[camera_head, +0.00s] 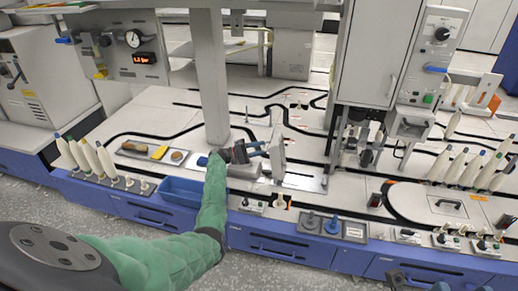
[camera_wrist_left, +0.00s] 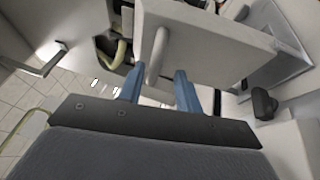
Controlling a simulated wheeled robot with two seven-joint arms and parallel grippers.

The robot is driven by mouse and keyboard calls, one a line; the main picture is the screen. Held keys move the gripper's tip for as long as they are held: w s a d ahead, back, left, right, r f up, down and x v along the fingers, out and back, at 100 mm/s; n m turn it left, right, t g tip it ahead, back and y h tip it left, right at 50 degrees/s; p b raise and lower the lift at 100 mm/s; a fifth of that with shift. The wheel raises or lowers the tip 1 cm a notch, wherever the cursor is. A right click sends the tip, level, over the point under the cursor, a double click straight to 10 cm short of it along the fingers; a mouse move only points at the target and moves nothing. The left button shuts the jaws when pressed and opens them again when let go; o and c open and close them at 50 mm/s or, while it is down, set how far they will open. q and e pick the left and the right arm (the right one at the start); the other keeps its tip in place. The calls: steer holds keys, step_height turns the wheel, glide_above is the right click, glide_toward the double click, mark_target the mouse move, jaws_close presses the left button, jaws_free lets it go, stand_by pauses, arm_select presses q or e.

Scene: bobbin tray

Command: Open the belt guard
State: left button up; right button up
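The belt guard looks to be the pale grey panel (camera_head: 277,152) standing roughly upright on the bench near the middle of the head view. In the left wrist view the panel (camera_wrist_left: 220,35) fills the upper part, with a bar handle (camera_wrist_left: 157,57) on its near face. My left gripper (camera_head: 262,149) is just left of the panel. In the wrist view its blue fingers (camera_wrist_left: 159,89) are apart, one on each side of the handle's lower end; I see gaps and cannot tell any contact. A dark part at the bottom of the head view may be my right gripper (camera_head: 395,279); its fingers are unclear.
A grey post (camera_head: 210,75) rises behind my left gripper. A blue bin (camera_head: 185,192) and a tray of small parts (camera_head: 133,152) lie left of it. White bobbins (camera_head: 90,157) stand at the left. A tall cabinet (camera_head: 375,50) stands at the back right.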

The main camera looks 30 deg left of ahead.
arm_select(q)
steer(key=shift+a+r, duration=0.1)
steer(key=v, duration=0.7)
steer(key=shift+s+a, duration=0.2)
steer(key=shift+s, duration=0.05)
stand_by(0.4)
